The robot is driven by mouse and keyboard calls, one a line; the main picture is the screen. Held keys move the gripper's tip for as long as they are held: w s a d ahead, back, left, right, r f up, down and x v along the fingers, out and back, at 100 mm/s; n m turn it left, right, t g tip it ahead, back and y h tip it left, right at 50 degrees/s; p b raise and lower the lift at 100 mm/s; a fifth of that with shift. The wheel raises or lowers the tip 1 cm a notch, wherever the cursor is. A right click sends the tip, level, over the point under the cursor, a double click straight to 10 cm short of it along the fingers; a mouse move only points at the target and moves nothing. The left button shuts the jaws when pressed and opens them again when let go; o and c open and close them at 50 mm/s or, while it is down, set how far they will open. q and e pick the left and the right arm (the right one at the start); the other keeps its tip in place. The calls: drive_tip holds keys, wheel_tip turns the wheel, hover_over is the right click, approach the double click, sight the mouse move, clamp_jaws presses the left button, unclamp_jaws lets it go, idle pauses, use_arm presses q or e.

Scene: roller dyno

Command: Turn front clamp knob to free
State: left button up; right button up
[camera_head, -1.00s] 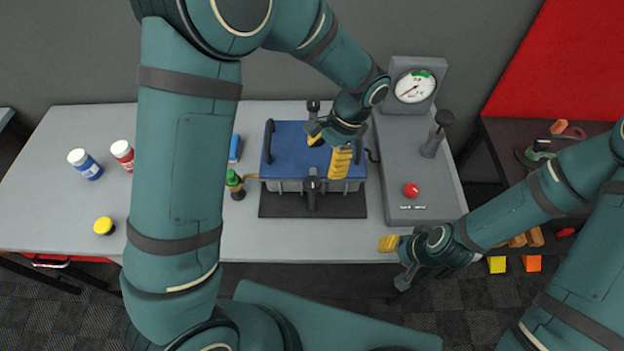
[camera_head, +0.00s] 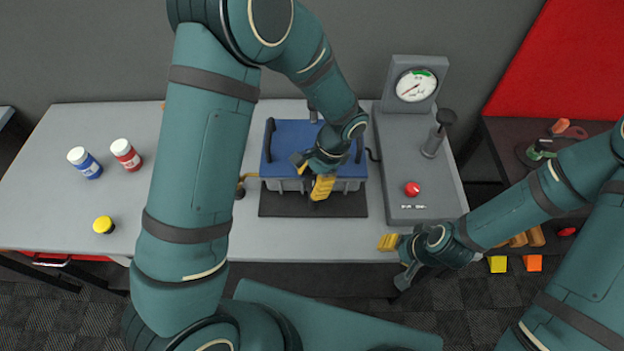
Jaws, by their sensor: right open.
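The blue-topped box (camera_head: 290,140) with black handles stands on a dark base plate (camera_head: 275,203) at the middle of the table. The rear black clamp knob (camera_head: 312,108) shows partly behind my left arm. My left gripper (camera_head: 310,174) points down over the front edge of the box, where the front clamp is. Its yellow finger pads show on two sides, but the front clamp knob is hidden beneath it. I cannot tell whether the fingers touch or grip the knob. My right gripper (camera_head: 390,262) is open and empty at the table's front edge, right of the box.
A grey console (camera_head: 395,160) with a gauge (camera_head: 416,86), black lever (camera_head: 436,135) and red button (camera_head: 412,188) stands right of the box.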

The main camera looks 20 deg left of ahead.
use_arm(q)
drive_tip(key=c, duration=0.6)
drive_tip(key=shift+n, duration=0.3)
drive_tip(key=n+g, duration=0.1)
drive_tip(key=n, duration=0.1)
drive_tip(key=shift+n+h, duration=0.4)
use_arm(e)
drive_tip(key=shift+f, duration=0.25)
use_arm(q)
drive_tip(key=n+h, duration=0.1)
drive_tip(key=n, duration=0.2)
drive_tip(key=shift+s+n+b, duration=0.1)
drive_tip(key=shift+n+b, duration=0.25)
drive_tip(key=shift+n, duration=0.05)
use_arm(e)
drive_tip(key=shift+f, duration=0.15)
use_arm(q)
drive_tip(key=n+h, duration=0.1)
drive_tip(key=n, duration=0.1)
drive_tip(key=n+h, duration=0.1)
drive_tip(key=n, duration=0.2)
drive_tip(key=shift+d+h, duration=0.15)
drive_tip(key=shift+h, duration=0.15)
drive_tip(key=n+h, duration=0.1)
drive_tip(key=n, duration=0.4)
drive_tip(key=shift+h, duration=0.4)
drive_tip(key=shift+n+t, duration=0.3)
drive_tip(key=shift+n, duration=0.2)
use_arm(e)
drive_tip(key=shift+r, duration=0.2)
